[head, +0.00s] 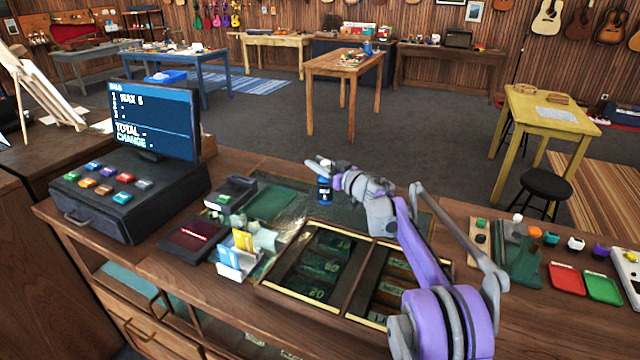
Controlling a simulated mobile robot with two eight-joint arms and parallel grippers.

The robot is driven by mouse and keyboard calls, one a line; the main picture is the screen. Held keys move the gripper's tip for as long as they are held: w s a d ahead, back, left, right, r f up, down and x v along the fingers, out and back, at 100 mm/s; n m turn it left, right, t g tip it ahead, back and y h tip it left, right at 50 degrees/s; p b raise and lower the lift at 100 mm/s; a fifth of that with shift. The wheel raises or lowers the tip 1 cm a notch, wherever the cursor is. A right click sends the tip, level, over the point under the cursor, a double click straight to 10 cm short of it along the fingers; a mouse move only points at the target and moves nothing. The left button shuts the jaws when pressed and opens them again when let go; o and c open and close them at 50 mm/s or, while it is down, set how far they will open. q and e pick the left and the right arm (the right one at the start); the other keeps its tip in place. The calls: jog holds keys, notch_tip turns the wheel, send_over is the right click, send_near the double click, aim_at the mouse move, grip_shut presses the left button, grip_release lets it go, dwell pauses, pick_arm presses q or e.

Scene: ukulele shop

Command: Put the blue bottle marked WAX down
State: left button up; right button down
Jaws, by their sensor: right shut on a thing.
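The small blue bottle (324,191) with a light label is upright over the dark green mat on the counter, behind the glass-topped case. The lettering on its label is too small to read. My right gripper (322,170) is shut on the bottle near its top. My purple and grey right arm reaches in from the lower right. I cannot tell whether the bottle's base touches the mat or hangs just above it. My left gripper is not in view.
The glass-topped case (340,268) lies in front of the bottle. A card reader (231,194), a dark red book (194,240) and a card holder (240,256) stand left. A till screen (155,120) rises further left. Red (566,279) and green (603,287) trays lie right.

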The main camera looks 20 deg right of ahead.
aim_at(319, 176)
notch_tip(319, 176, down, 4)
jog(key=shift+f, duration=0.25)
jog(key=shift+f, duration=0.15)
jog(key=c, duration=0.6)
grip_release()
jog(key=shift+s+d+r, duration=0.1)
jog(key=shift+s+r, duration=0.1)
jog(key=shift+r, duration=0.1)
jog(key=b+v, duration=0.1)
jog(key=v, duration=0.6)
jog(key=shift+s+f, duration=0.1)
